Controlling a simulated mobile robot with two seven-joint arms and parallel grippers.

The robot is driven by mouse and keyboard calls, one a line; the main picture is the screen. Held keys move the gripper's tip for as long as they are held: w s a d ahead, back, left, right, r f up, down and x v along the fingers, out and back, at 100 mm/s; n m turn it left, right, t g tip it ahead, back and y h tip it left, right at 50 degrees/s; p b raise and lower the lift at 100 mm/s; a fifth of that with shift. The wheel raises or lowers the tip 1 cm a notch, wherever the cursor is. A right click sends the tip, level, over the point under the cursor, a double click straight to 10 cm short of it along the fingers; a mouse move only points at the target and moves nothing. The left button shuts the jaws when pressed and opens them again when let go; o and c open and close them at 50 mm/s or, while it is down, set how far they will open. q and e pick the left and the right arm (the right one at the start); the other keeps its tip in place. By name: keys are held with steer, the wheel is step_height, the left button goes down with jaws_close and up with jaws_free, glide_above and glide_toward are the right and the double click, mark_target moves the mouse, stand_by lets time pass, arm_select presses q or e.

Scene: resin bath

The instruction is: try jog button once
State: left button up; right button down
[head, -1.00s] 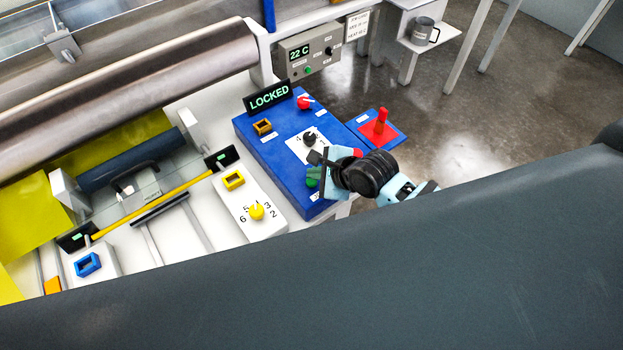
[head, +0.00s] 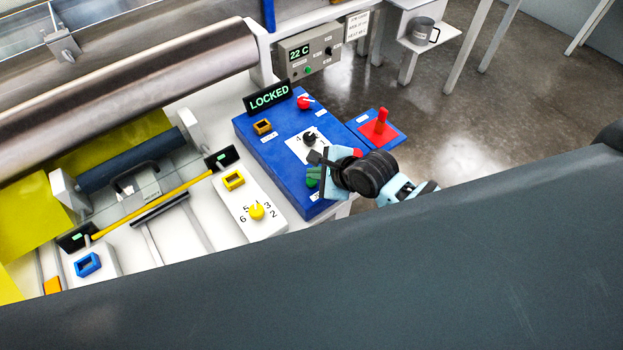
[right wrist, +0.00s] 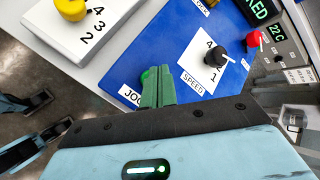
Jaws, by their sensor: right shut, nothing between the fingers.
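The green jog button (head: 311,183) is on the near end of the blue control panel (head: 262,150). In the right wrist view a bright green sliver of the jog button (right wrist: 146,75) shows beside the JOG label (right wrist: 130,97). My right gripper (head: 314,172) is shut and empty, its green fingers pointing down at the button. In the right wrist view the fingertips (right wrist: 158,72) cover most of the button. I cannot tell whether they touch it or press it in.
A red stop-like knob (head: 380,121) is to the right. A yellow numbered dial (head: 256,211) is to the left.

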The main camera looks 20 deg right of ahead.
mark_target(316, 183)
arm_select(q)
steer(key=shift+w+d+r, duration=0.1)
steer(key=shift+w+r, duration=0.05)
steer(key=shift+r, duration=0.05)
arm_select(e)
steer(key=shift+f, duration=0.45)
stand_by(0.3)
